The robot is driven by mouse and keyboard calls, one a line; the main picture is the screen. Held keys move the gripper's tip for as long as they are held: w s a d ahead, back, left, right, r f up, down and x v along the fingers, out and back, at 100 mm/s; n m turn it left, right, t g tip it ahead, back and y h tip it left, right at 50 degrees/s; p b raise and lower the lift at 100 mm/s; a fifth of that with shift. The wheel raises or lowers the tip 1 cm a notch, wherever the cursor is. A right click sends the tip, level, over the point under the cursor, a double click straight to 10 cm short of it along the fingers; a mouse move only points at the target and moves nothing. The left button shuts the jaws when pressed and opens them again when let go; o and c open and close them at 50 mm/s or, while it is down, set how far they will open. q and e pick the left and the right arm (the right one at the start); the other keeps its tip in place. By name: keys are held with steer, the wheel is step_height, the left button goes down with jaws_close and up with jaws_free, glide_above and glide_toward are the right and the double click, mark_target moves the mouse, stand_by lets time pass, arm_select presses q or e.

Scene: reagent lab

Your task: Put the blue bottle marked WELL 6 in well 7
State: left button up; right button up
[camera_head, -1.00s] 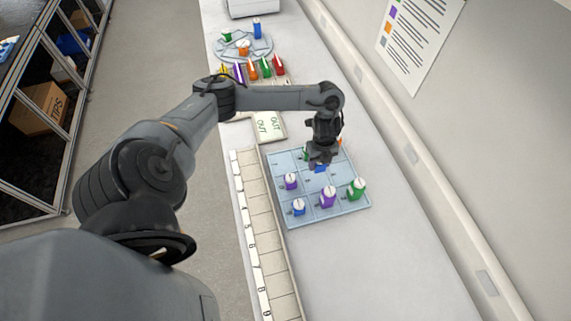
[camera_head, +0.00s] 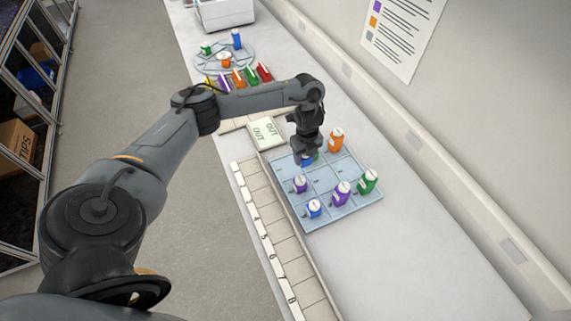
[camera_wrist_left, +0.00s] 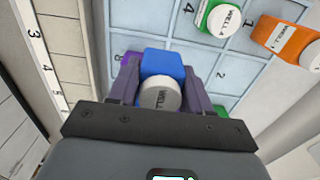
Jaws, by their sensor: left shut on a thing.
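My left gripper (camera_head: 305,157) is shut on a blue bottle (camera_head: 307,161) over the back left part of the pale blue tray (camera_head: 335,215). In the left wrist view the blue bottle (camera_wrist_left: 163,64) sits between the two fingers (camera_wrist_left: 160,88), its white cap toward the camera. The cap says WELL, but its number is not legible. I cannot tell whether the bottle touches the tray. Another blue bottle (camera_head: 314,208) stands at the tray's front left. The number of well 7 is not readable. My right gripper is not in view.
The tray also holds an orange bottle (camera_head: 336,140), a green bottle (camera_head: 368,182) and two purple bottles (camera_head: 341,194) (camera_head: 300,183). The wrist view shows a green WELL 4 bottle (camera_wrist_left: 222,20). A numbered strip (camera_head: 265,225) runs along the tray's left; bench front right is clear.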

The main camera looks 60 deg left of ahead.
arm_select(q)
steer(key=b, duration=0.3)
glide_above(287, 167)
step_height(287, 167, down, 4)
steer(key=shift+f, duration=0.1)
steer(key=shift+f+b, duration=0.75)
steer(key=shift+f, duration=1.25)
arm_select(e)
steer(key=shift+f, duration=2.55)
arm_select(q)
steer(key=shift+f, duration=0.15)
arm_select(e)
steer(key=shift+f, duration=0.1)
arm_select(q)
steer(key=o, duration=1)
steer(key=shift+o, duration=0.2)
step_height(287, 167, up, 12)
steer(key=p, duration=0.6)
steer(key=shift+r, duration=0.2)
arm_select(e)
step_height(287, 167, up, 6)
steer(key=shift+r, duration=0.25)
